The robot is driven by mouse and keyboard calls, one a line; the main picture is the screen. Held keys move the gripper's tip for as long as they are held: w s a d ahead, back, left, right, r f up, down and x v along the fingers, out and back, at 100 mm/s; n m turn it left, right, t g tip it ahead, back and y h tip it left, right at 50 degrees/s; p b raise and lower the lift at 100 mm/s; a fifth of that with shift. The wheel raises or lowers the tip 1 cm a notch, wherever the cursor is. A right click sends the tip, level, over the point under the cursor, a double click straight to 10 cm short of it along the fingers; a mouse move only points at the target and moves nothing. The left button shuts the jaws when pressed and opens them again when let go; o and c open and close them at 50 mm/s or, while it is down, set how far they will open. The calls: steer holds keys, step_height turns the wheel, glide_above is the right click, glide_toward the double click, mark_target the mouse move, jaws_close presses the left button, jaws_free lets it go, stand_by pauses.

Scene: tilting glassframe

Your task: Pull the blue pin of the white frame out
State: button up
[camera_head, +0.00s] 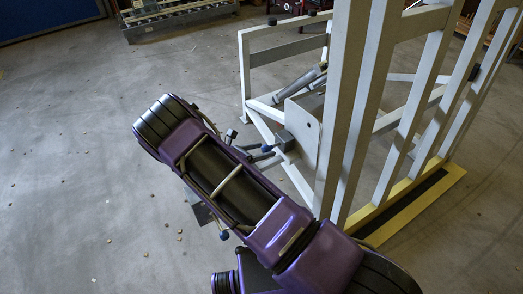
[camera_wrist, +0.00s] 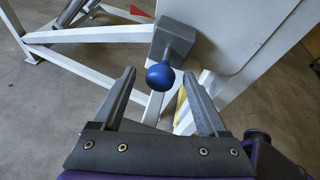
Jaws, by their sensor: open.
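The white frame (camera_head: 375,110) stands on the floor at the right in the head view, with slanted uprights and a lower bar structure. Its blue pin (camera_wrist: 160,77) shows in the wrist view as a round blue knob on a grey block (camera_wrist: 176,40) fixed to the frame. My gripper (camera_wrist: 162,84) is open, with one dark finger on each side of the knob in the picture. I see no finger touching the knob; how far it sits from the fingertips is hard to judge. In the head view my purple arm reaches toward the frame, and the fingers are mostly hidden.
A white plate (camera_head: 302,130) and slanted grey cylinders (camera_head: 300,82) sit on the frame near the pin. A yellow-edged base strip (camera_head: 425,205) runs along the floor at right. A roller conveyor (camera_head: 180,18) stands at the back. The floor at left is open, with small scattered bits.

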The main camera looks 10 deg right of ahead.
steer(key=v, duration=1.7)
steer(key=shift+a, duration=0.2)
